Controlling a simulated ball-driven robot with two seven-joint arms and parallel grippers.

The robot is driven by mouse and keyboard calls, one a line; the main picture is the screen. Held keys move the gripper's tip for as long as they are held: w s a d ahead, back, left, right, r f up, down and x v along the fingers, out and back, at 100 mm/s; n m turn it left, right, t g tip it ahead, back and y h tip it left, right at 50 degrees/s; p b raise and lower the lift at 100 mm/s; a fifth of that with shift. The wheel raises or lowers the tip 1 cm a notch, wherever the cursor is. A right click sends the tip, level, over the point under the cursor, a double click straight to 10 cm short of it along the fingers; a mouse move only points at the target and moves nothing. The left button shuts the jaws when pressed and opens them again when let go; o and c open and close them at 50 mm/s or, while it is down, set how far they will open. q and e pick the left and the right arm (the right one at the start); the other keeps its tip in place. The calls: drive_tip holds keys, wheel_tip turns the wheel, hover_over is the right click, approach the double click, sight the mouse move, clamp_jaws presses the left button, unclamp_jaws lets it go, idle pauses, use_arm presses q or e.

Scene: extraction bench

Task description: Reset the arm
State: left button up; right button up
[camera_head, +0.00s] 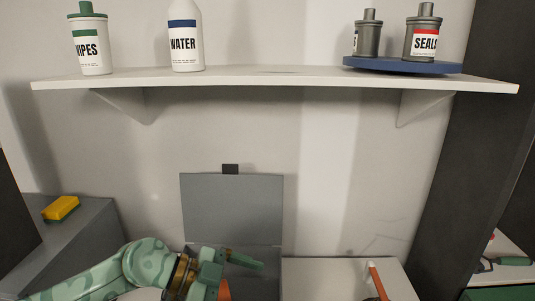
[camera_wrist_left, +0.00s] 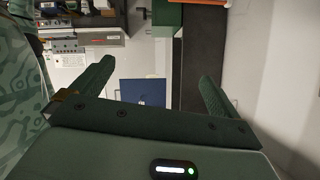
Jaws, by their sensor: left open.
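My left arm comes in from the lower left in the head view. Its green gripper (camera_head: 246,262) is in front of an open grey box (camera_head: 232,208) with a raised lid, and points to the right. In the left wrist view the two fingers of the left gripper (camera_wrist_left: 153,92) are wide apart with nothing between them. A dark blue flat thing (camera_wrist_left: 143,92) shows beyond the fingers, well apart from them. My right gripper is in neither view.
A white shelf (camera_head: 230,79) above holds a wipes bottle (camera_head: 90,40), a water bottle (camera_head: 186,38) and a blue turntable (camera_head: 400,66) with two grey cans. A yellow sponge (camera_head: 61,208) lies on a grey block at left. An orange-handled tool (camera_head: 377,282) stands at lower right.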

use_arm(q)
drive_tip(key=d+r+n+t+h, duration=0.3)
drive_tip(key=r+t+h, duration=0.3)
drive_tip(key=r+t, duration=0.35)
drive_tip(key=w+a+f+n+t+y, duration=0.1)
drive_tip(key=a+f+n+t+y, duration=0.3)
drive_tip(key=a+n+y, duration=0.35)
drive_tip(key=w+a+f+n+t+y, duration=0.1)
drive_tip(key=a+f+n+t+y, duration=0.3)
drive_tip(key=a+y, duration=0.5)
drive_tip(key=s+a+f+m+g+y, duration=0.1)
drive_tip(key=s+a+f+g+y, duration=0.4)
drive_tip(key=s+f, duration=0.35)
drive_tip(key=s+a+f+m+g+y, duration=0.1)
drive_tip(key=s+a+f+g+y, duration=0.1)
drive_tip(key=s+a+f+g, duration=0.6)
drive_tip(key=s+d+f+h+b, duration=0.1)
drive_tip(key=s+d+f+b, duration=0.15)
drive_tip(key=f, duration=1.15)
drive_tip(key=s+d+f+h+b, duration=0.1)
drive_tip(key=s+d+f+h, duration=0.15)
drive_tip(key=f, duration=1.05)
drive_tip(key=s+f+n+g+h+b, duration=0.1)
drive_tip(key=s+f+n+g+b, duration=0.2)
drive_tip(key=s+f, duration=1.6)
wheel_tip(320, 180, down, 2)
drive_tip(key=shift+s+d+n+g+b, duration=0.15)
drive_tip(key=shift+n+g+b, duration=0.2)
drive_tip(key=shift+n, duration=0.2)
